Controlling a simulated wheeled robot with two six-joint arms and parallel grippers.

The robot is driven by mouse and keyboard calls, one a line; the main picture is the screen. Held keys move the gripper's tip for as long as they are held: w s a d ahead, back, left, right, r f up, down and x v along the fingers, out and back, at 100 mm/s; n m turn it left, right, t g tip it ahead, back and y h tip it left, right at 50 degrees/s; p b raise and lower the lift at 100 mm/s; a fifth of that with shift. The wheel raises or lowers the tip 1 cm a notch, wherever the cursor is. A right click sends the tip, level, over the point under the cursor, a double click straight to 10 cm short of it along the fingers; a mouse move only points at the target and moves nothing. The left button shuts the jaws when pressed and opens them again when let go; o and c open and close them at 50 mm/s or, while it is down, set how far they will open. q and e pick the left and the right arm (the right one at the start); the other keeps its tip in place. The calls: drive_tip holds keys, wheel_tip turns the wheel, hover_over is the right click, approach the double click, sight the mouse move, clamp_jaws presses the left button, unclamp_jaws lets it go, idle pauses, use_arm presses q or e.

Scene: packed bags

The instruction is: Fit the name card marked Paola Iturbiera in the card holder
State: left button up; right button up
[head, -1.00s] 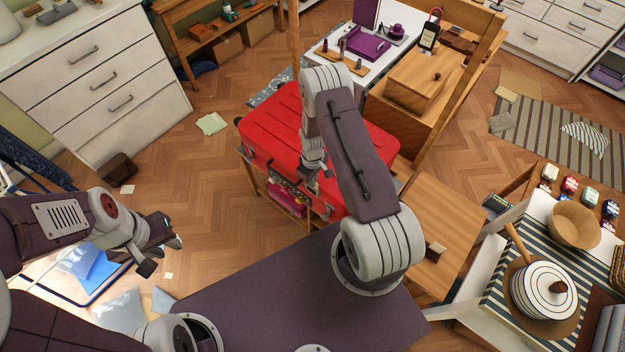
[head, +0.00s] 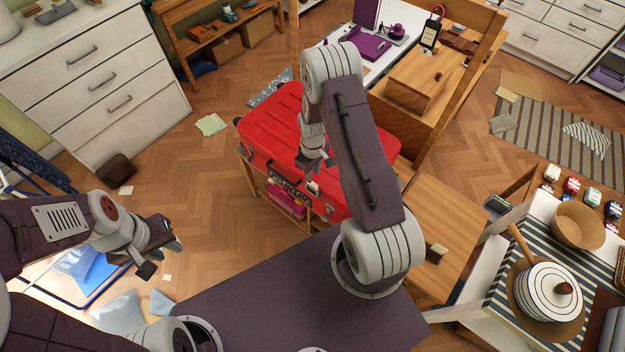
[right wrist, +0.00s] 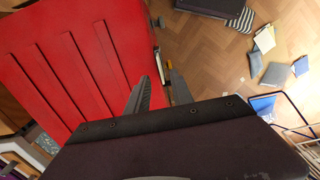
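A red suitcase (head: 270,125) lies on a wooden stand in the head view, and its ribbed top fills the left of the right wrist view (right wrist: 70,70). My right gripper (right wrist: 157,80) is open at the suitcase's edge, with nothing clearly held between its fingers. A small pale piece (head: 313,187) shows on the suitcase's front side by this gripper; I cannot tell whether it is a latch, a card or a holder. A black tag with a red loop (head: 430,36) hangs at the back. My left gripper (head: 164,258) is open and empty, over the floor at left. No name is readable.
A wooden box (head: 418,78) stands behind the suitcase. White drawers (head: 95,80) stand at left. Floor between drawers and suitcase is mostly clear.

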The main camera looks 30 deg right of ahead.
drive_tip(key=shift+r, duration=1.55)
drive_tip(key=shift+a, duration=0.1)
drive_tip(key=a+r+t+b, duration=0.3)
drive_tip(key=a+r, duration=0.2)
drive_tip(key=r, duration=0.7)
drive_tip(key=s+a+r+m+g, duration=0.1)
drive_tip(key=s+m, duration=0.4)
drive_tip(key=s, duration=0.7)
drive_tip(key=shift+s+a+g, duration=0.3)
drive_tip(key=shift+a+g, duration=0.1)
drive_tip(key=shift+a, duration=0.3)
